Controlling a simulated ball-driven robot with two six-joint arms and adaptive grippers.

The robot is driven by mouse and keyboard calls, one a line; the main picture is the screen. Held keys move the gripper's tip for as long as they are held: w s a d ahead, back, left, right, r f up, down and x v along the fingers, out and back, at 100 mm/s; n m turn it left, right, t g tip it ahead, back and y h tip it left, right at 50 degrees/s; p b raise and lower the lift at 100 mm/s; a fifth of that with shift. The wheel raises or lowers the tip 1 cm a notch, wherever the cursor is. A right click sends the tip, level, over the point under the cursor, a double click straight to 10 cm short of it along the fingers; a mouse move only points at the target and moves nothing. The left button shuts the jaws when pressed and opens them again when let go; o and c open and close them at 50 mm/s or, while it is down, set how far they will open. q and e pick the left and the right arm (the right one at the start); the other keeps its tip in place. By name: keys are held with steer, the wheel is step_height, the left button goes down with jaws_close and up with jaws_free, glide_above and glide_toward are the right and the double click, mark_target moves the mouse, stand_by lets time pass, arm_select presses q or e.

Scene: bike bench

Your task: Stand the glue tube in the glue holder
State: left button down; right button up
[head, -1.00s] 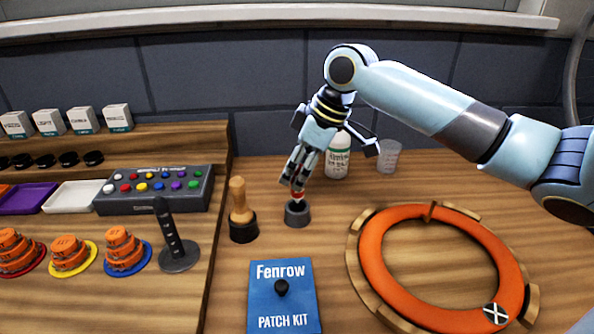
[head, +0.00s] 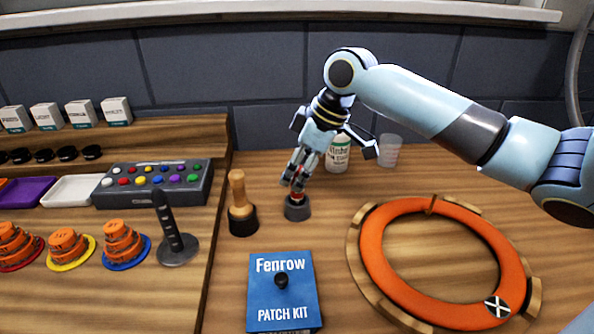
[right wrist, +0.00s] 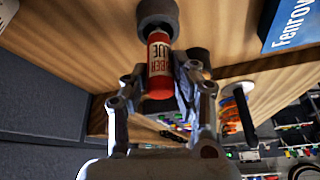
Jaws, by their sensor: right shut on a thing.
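In the head view only a bit of the red tube shows between the fingers. The glue holder (head: 298,208) is a short dark grey cup on the bench, directly below the gripper. In the right wrist view, the tube's far end is at the mouth of the holder (right wrist: 157,12). How deep it sits inside cannot be told. My left gripper is not in view.
A wooden-handled tool (head: 238,195) in a dark base stands close left of the holder. A white bottle (head: 338,154) and a clear cup (head: 388,151) stand behind. The blue patch kit (head: 283,300) lies in front, an orange ring (head: 376,255) to the right.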

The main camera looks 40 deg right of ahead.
steer(key=shift+f+b, duration=0.65)
steer(key=shift+f, duration=0.75)
steer(key=o, duration=1)
steer(key=shift+r, duration=0.1)
steer(key=shift+v, duration=5.95)
steer(key=shift+a, duration=0.1)
